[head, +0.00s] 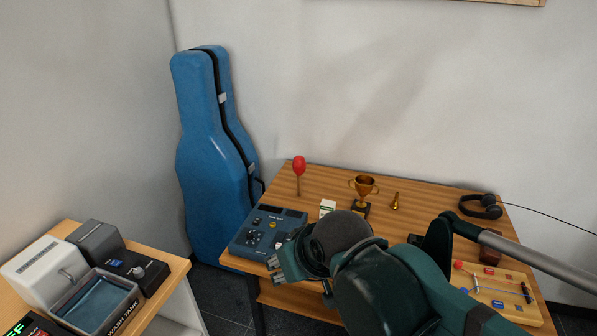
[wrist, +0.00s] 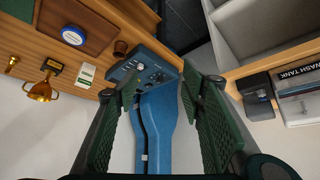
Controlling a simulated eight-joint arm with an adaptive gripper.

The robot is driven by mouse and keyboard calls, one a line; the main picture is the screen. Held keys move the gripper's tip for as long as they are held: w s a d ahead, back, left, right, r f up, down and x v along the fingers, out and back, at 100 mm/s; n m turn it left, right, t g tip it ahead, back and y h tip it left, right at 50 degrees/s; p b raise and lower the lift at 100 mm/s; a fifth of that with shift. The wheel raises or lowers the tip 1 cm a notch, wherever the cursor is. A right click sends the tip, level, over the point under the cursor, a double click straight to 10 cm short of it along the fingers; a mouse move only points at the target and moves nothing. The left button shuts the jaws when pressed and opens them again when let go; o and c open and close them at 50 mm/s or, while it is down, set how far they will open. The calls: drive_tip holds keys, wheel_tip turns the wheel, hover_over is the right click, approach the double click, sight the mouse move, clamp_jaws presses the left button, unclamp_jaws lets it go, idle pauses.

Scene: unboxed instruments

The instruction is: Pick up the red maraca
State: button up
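The red maraca (head: 299,166) is at the back left of the wooden table in the head view, its red head near the back edge and its thin brown handle below. I cannot make it out in the wrist view. My gripper (head: 284,264) is near the table's front edge, by the blue control box (head: 268,232) and well apart from the maraca. In the wrist view my gripper (wrist: 160,85) is open, its two green fingers spread with nothing held between them.
A blue instrument case (head: 212,150) leans behind the table. A side bench (head: 172,278) with a wash tank is left.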

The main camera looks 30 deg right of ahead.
drive_tip(key=o, duration=0.5)
drive_tip(key=shift+c, duration=0.2)
